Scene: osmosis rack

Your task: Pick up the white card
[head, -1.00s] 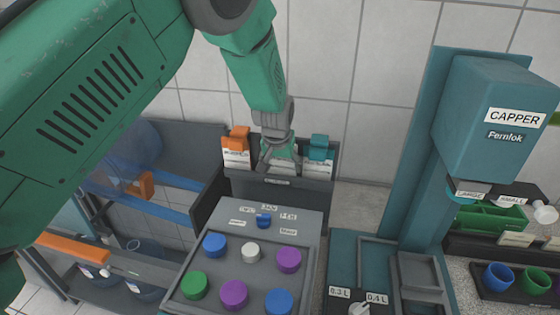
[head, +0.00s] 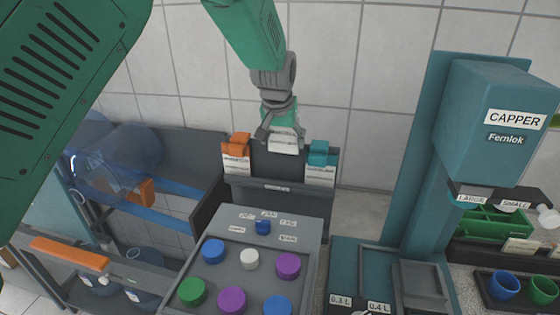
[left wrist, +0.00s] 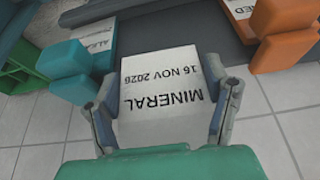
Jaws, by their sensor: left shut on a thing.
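The white card (head: 284,143) hangs upright from my left gripper (head: 282,132), just above the middle of the dark card rack (head: 277,196). In the left wrist view the white card (left wrist: 163,92) reads "MINERAL 16 NOV 2026", upside down there. A finger of my left gripper (left wrist: 167,100) shows on each side of it, and the gripper is shut on it. A green part shows above the card in the head view; I cannot tell whether it belongs to the card. My right gripper is not in view.
An orange-topped card (head: 237,156) and a teal-topped card (head: 319,163) stand at the rack's two ends. In front is a grey panel (head: 262,238) with coloured knobs. The teal capper (head: 492,130) stands at right. A blue translucent vessel (head: 115,165) is at left.

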